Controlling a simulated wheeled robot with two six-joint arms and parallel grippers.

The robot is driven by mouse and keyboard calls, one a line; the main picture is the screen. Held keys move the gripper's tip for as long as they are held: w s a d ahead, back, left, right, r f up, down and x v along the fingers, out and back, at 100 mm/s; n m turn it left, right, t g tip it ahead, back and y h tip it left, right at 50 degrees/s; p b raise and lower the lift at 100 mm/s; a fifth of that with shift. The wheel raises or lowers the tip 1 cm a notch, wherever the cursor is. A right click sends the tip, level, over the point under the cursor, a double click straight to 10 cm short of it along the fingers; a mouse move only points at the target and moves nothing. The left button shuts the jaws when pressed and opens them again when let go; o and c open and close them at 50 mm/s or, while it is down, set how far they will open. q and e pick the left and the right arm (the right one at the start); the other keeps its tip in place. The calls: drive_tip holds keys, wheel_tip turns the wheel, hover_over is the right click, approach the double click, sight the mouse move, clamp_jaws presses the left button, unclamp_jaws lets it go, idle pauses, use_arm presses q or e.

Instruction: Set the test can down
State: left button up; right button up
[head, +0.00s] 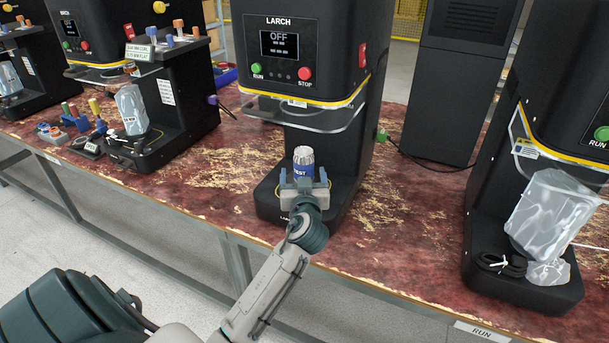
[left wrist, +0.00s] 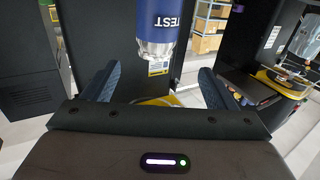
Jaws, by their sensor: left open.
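The test can (head: 303,172) is blue with a silver top and the word TEST. It appears upright on the black base of the middle LARCH seamer (head: 285,60), below the clear guard. In the left wrist view the can (left wrist: 162,22) shows only in part, at the top middle. My left gripper (head: 304,178) is at the front of the can, its blue fingers open to either side. In the wrist view its fingers (left wrist: 158,72) are apart, with clear gaps beside the can. My right gripper is not in view.
The LARCH seamer's screen reads OFF. The clear guard (head: 305,115) hangs over the can. Seamers with bagged parts stand left (head: 131,108) and right (head: 545,210). A black cabinet (head: 445,95) stands behind.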

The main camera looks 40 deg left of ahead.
sight(304, 159)
use_arm(q)
drive_tip(key=shift+m+t+h, duration=0.3)
drive_tip(key=shift+h, duration=0.1)
drive_tip(key=x, duration=0.2)
drive_tip(key=p+x, duration=0.1)
drive_tip(key=x, duration=0.1)
drive_tip(key=shift+w+a+r, duration=0.1)
drive_tip(key=shift+w+r, duration=0.15)
drive_tip(key=shift+w, duration=0.05)
drive_tip(key=shift+f+p+x, duration=0.2)
drive_tip(key=shift+p+x, duration=0.1)
drive_tip(key=shift+x, duration=0.65)
drive_tip(key=shift+f+p+x, duration=0.2)
drive_tip(key=shift+p+x, duration=0.1)
drive_tip(key=shift+x, duration=0.7)
drive_tip(key=shift+f+p+x, duration=0.15)
drive_tip(key=shift+p+x, duration=0.15)
drive_tip(key=shift+x, duration=0.65)
drive_tip(key=c, duration=1.2)
drive_tip(key=shift+c, duration=0.2)
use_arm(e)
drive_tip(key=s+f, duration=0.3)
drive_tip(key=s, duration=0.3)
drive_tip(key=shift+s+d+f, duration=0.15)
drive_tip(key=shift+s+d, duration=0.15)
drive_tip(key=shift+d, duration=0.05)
